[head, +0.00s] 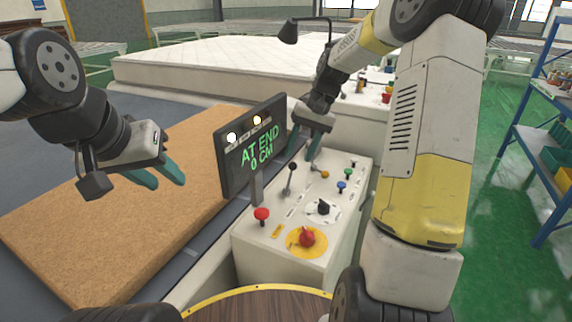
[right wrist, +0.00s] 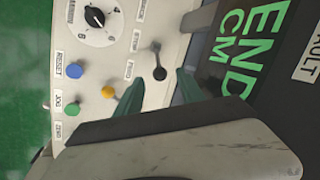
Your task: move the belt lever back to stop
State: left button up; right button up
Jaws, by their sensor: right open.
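The belt lever (head: 289,180) is a dark stick with a black ball knob on the white control console (head: 270,255), beside the display. In the right wrist view, the lever's black knob (right wrist: 160,73) lies between the green fingertips of my right gripper (right wrist: 158,88), apart from both. In the head view, my right gripper (head: 304,152) is open just behind the lever. My left gripper (head: 165,180) is open and empty above the brown board, left of the display. The display (head: 253,146) reads "AT END 0 CM".
The console also has a red mushroom button (head: 262,214), a black dial (head: 323,208), a red switch on yellow (head: 306,238), and yellow, blue and green buttons near my right gripper. A white mattress (head: 200,62) lies behind. A blue shelf (head: 545,130) stands right.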

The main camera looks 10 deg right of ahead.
aim_at(294, 165)
jog(key=shift+s+a+f+t, duration=0.1)
jog(key=shift+s+f+t, duration=0.1)
jog(key=shift+s+t, duration=0.15)
jog(key=x, duration=0.7)
jog(key=shift+f, duration=0.3)
grip_shut()
dwell(0.9)
